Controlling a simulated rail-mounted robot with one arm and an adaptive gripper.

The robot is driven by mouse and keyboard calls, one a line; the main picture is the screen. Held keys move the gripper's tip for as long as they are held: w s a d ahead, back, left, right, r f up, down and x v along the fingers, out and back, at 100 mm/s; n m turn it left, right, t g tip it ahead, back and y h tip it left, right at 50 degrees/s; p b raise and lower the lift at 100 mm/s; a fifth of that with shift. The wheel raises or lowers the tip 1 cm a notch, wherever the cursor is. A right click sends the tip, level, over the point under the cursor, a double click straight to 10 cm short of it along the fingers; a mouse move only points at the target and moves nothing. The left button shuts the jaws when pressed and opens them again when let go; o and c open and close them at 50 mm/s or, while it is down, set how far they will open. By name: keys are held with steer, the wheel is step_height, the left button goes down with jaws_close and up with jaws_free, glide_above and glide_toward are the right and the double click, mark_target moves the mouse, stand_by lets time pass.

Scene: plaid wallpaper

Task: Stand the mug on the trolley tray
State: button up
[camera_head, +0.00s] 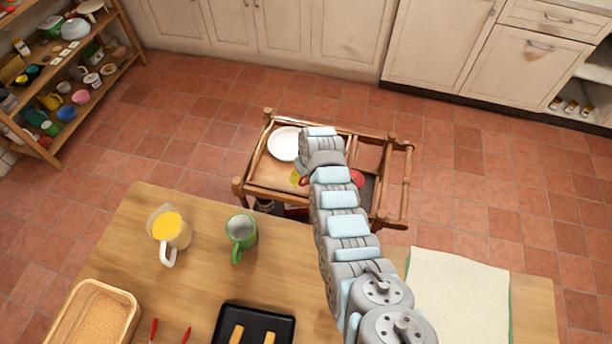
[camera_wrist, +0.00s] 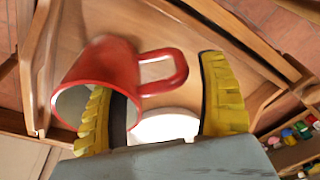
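A red mug (camera_wrist: 105,70) with a pale inside shows large in the wrist view. Its mouth faces lower left and its handle points right. My gripper (camera_wrist: 165,95) is over the trolley, with its yellow fingers wide apart. The left finger overlaps the mug's wall and mouth; the right finger is just clear of the handle. I cannot tell whether the mug touches the wooden trolley tray (camera_head: 268,173) or stands fully upright. In the head view my arm hides most of this spot; only small red patches show beside it.
A white plate (camera_head: 284,143) lies on the tray's left part. A cloth (camera_head: 458,295) lies at right.

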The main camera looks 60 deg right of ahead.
steer(key=shift+r, duration=0.2)
step_height(320, 180, up, 12)
steer(key=s+p, duration=0.1)
steer(key=s, duration=0.1)
steer(key=shift+a+f+p, duration=0.2)
steer(key=shift+a+p, duration=0.1)
steer(key=shift+p, duration=0.1)
stand_by(0.4)
steer(key=shift+w, duration=0.2)
stand_by(0.4)
